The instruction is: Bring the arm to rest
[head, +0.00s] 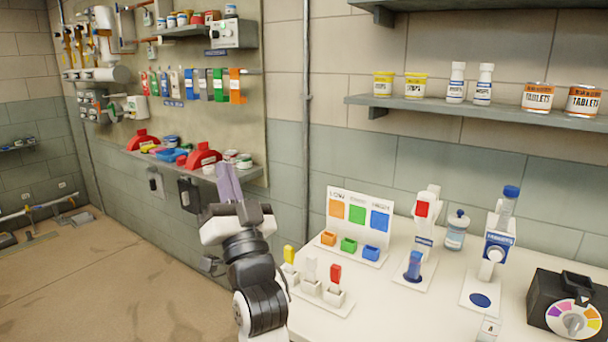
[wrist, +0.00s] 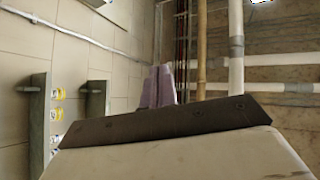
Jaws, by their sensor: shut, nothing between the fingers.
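My arm rises at the lower middle of the head view, left of the white table. My gripper (head: 228,182) points upward with its two purple-grey fingers together and nothing between them. It stands in front of the wall panel, near the right end of the panel's lower shelf in the picture. In the wrist view the fingers (wrist: 160,87) also show close together, pointing up toward pipes. The gripper touches nothing that I can see.
The white table (head: 415,315) at right holds a colour-coded card stand (head: 357,222), two dispensers, a jar and a black dial box (head: 565,305). A wall shelf (head: 480,112) with tubs and bottles is above. The floor (head: 120,280) at left is mostly clear.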

